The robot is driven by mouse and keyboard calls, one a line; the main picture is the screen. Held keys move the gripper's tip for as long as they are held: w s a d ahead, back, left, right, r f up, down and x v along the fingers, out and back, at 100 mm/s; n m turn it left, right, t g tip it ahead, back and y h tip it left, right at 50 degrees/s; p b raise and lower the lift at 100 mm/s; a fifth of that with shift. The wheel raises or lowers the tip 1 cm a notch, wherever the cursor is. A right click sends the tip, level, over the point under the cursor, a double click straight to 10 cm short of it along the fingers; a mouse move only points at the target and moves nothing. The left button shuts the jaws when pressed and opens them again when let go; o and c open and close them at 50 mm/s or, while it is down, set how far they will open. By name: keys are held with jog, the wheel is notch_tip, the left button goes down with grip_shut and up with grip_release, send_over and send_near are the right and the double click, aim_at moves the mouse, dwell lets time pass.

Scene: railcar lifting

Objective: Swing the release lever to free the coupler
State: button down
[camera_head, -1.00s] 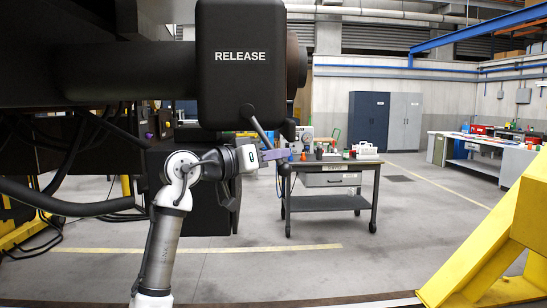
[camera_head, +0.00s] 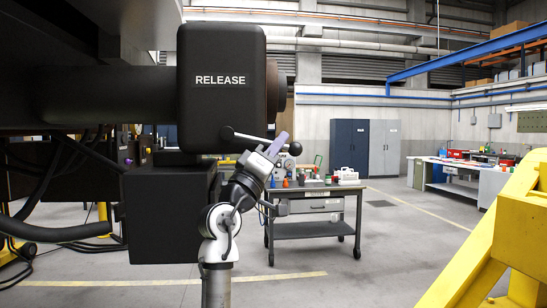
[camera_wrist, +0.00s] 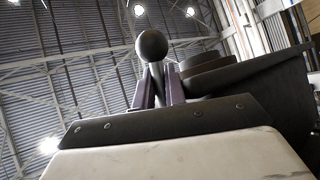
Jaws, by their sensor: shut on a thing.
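The black coupler housing labelled RELEASE (camera_head: 222,108) hangs in the upper left of the head view. In the wrist view the ball knob (camera_wrist: 151,45) stands just above and between the two purple fingers (camera_wrist: 158,88), which are shut on the lever. The fingers hide part of the lever.
A dark box (camera_head: 168,215) and hanging cables are below the housing. A tool cart (camera_head: 318,209) stands behind my gripper. A yellow frame (camera_head: 490,250) is at the right. The floor between is clear.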

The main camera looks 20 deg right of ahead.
jog(key=shift+d+r+n+t, duration=0.1)
jog(key=shift+r+n+t, duration=0.35)
jog(key=shift+n+t, duration=0.3)
jog(key=shift+r+n+t, duration=0.4)
jog(key=shift+n+t, duration=0.15)
jog(key=shift+t, duration=0.3)
jog(key=shift+r, duration=0.15)
jog(key=c, duration=1.5)
grip_release()
jog(key=shift+o, duration=0.2)
jog(key=b+v, duration=0.5)
jog(key=v, duration=0.9)
